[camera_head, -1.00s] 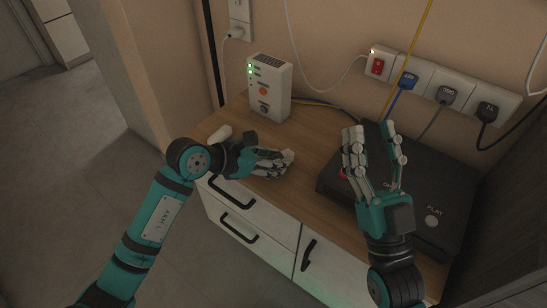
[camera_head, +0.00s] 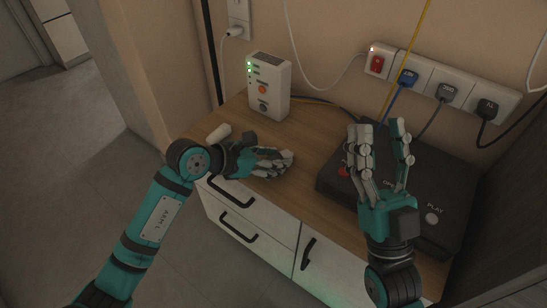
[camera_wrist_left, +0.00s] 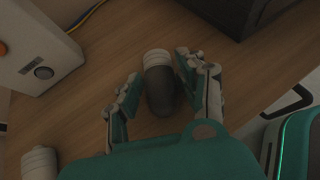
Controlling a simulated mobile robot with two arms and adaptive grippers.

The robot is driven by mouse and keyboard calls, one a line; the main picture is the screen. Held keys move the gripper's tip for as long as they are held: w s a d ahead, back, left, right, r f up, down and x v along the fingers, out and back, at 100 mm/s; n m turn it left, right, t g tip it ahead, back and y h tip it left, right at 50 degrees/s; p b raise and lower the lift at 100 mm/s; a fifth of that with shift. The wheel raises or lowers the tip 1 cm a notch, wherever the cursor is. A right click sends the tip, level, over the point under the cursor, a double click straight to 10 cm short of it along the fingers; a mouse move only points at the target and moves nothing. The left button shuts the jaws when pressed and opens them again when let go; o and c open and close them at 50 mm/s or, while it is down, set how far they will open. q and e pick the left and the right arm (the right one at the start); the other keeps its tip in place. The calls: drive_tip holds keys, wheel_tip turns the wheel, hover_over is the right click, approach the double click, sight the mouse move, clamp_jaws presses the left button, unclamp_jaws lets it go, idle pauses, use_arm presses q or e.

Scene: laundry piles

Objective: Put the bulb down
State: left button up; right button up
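The bulb (camera_wrist_left: 160,85), with a pale end and a dark grey body, shows in the left wrist view over the wooden top. My left gripper (camera_wrist_left: 160,75) has its fingers on both sides of it, with a gap on the left and the right finger close or touching. In the head view my left gripper (camera_head: 275,160) is low over the cabinet top, and its hand hides the bulb. My right gripper (camera_head: 382,140) is open and empty, fingers upward, above the black box. A second whitish, bulb-like piece (camera_head: 218,133) lies behind my left wrist; it also shows in the left wrist view (camera_wrist_left: 39,162).
A white device (camera_head: 269,88) with green lights stands at the back of the wooden cabinet top (camera_head: 310,180). A black box (camera_head: 448,190) fills the right side. A power strip (camera_head: 440,85) with plugs and cables is on the wall. Bare wood lies between device and box.

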use_arm(q)
drive_tip(key=shift+o, duration=0.6)
drive_tip(key=shift+s+f, duration=0.15)
drive_tip(key=shift+f, duration=0.4)
drive_tip(key=shift+a, duration=0.1)
